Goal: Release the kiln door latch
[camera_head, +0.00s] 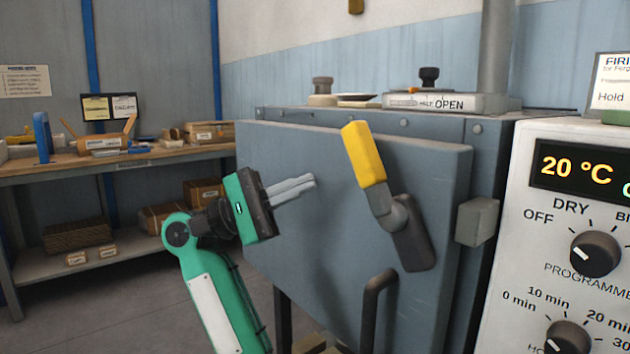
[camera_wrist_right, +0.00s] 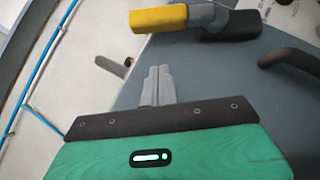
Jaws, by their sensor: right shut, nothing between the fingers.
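The kiln door (camera_head: 310,250) is a blue-grey slab in the middle of the head view. Its latch has a yellow grip (camera_head: 364,153) on a grey lever and a dark mount (camera_head: 412,235). The lever points up, tilted left, away from the grey catch block (camera_head: 477,220) right of the door. My right gripper (camera_head: 308,181) is green and black, left of the latch, its fingers shut and empty, apart from the grip. In the right wrist view, the yellow grip (camera_wrist_right: 160,18) lies beyond the shut fingertips (camera_wrist_right: 158,72). My left gripper is out of view.
A dark pull handle (camera_head: 375,305) stands out low on the door. A control panel (camera_head: 535,240) reading 20 °C is at right. A workbench (camera_head: 60,165) with boxes is at back left. Open floor lies left of the door.

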